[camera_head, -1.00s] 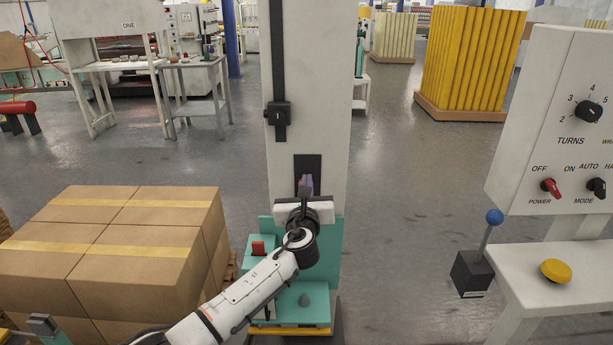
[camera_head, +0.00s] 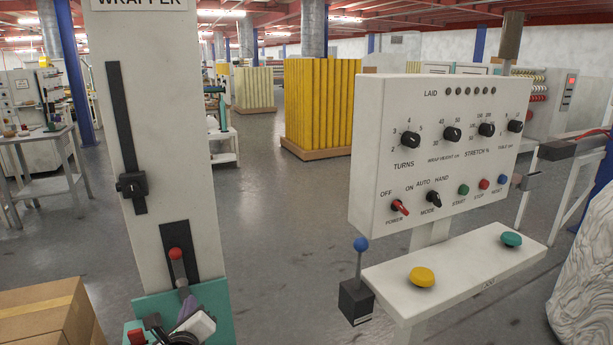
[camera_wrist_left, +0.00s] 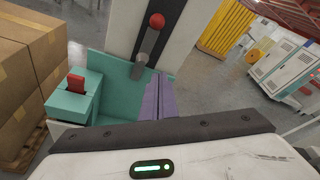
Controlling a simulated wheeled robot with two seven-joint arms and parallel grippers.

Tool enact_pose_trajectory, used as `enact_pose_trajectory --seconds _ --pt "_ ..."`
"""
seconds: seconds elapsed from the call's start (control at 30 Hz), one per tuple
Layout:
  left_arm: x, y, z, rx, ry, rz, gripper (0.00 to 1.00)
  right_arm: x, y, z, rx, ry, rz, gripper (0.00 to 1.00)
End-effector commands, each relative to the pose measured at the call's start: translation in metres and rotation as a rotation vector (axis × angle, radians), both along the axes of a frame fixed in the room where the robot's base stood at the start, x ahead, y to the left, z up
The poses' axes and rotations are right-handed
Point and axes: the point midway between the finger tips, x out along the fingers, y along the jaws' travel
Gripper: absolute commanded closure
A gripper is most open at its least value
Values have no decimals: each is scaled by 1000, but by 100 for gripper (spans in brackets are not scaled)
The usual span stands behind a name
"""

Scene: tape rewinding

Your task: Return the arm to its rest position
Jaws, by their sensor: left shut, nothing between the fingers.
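My left gripper (camera_head: 187,304) is at the bottom left of the head view, in front of the white wrapper column (camera_head: 160,130). Its purple fingers are together and empty; they also show in the left wrist view (camera_wrist_left: 158,98). A lever with a red knob (camera_head: 176,254) stands on the column's dark slot plate, just above the fingertips. In the wrist view the red knob (camera_wrist_left: 157,20) and its grey stem are beyond the fingers, apparently apart from them. Most of my left arm is below the head view's edge. My right gripper is not in view.
A control panel (camera_head: 440,105) with knobs stands at right, above a shelf with yellow (camera_head: 422,277) and green (camera_head: 511,240) buttons. A blue-knobbed lever (camera_head: 361,244) is at its left end. Cardboard boxes (camera_head: 45,320) stand at lower left. The floor between column and panel is clear.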

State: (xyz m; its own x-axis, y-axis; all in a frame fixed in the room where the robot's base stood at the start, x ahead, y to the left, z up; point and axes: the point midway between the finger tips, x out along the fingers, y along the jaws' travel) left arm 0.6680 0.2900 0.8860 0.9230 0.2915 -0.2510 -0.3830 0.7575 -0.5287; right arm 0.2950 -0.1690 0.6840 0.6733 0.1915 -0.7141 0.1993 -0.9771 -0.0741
Motion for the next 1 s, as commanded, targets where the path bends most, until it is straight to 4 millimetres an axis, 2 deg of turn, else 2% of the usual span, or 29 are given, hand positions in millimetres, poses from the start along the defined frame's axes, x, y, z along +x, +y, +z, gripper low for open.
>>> enact_pose_trajectory --seconds 0.03,0.1,0.17,0.27,0.3,0.4,0.5,0.6,0.7,0.77,1.0 --pt "-27 -13 -37 -162 28 7 100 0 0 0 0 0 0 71" --pt "-61 -28 -75 -401 55 40 100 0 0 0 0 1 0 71" --pt "-93 -42 -105 -610 79 84 100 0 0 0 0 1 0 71" --pt "-153 -65 -148 -970 122 200 100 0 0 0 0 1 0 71" --pt "-179 -73 -162 -1116 137 264 100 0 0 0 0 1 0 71" --pt "-245 -93 -187 -1479 166 459 100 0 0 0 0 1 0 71" --pt "-300 -107 -199 -1776 171 669 100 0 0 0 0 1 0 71" --pt "-339 -115 -202 -1989 158 850 100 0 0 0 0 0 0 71" --pt "-362 -119 -202 -2116 141 973 100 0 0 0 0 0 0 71" --pt "-369 -120 -202 -2155 134 1013 100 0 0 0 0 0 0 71" --pt "-373 -121 -201 -2183 129 1039 100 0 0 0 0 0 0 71"
